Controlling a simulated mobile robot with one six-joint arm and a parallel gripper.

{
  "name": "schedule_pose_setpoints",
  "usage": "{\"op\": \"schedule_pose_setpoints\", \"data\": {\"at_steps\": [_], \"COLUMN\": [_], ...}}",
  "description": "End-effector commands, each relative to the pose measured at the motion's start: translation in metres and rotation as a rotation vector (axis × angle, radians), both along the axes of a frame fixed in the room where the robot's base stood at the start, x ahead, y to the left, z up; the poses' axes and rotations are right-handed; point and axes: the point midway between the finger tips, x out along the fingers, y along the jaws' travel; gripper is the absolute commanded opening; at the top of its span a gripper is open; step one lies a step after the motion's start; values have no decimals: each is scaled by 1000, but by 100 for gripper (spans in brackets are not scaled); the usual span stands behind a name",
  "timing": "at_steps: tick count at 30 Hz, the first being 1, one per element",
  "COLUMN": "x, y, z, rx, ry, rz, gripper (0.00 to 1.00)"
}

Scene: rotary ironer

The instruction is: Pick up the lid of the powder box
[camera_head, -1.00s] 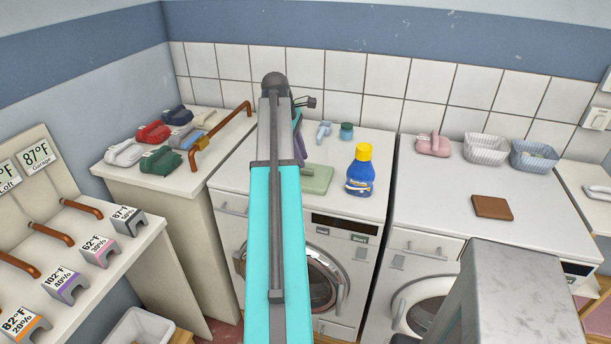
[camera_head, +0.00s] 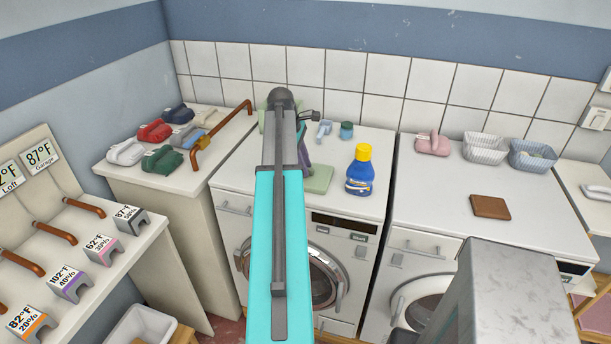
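A flat light green piece (camera_head: 319,179) lies on top of the left white machine (camera_head: 370,197), just right of my arm. It may be the lid of the powder box, but I cannot tell for sure. Another light green surface (camera_head: 262,119) peeks out left of my arm's far end; most of it is hidden. My turquoise and grey arm reaches over the left machine and covers the area around these.
A blue bottle with a yellow cap (camera_head: 360,171) stands right of the green piece. A light blue item (camera_head: 324,130) and a teal jar (camera_head: 346,131) stand behind. The right machine holds a pink item (camera_head: 432,144), two baskets (camera_head: 484,149) and a brown block (camera_head: 491,207).

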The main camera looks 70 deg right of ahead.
Motion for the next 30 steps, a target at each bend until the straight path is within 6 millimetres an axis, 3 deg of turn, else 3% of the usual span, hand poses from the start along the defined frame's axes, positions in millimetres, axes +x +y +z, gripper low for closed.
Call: {"op": "schedule_pose_setpoints", "data": {"at_steps": [4,9,30], "x": [0,0,-1], "y": [0,0,-1], "z": [0,0,10], "rx": [0,0,-1], "ry": [0,0,0], "rz": [0,0,-1], "gripper": [24,0,0]}}
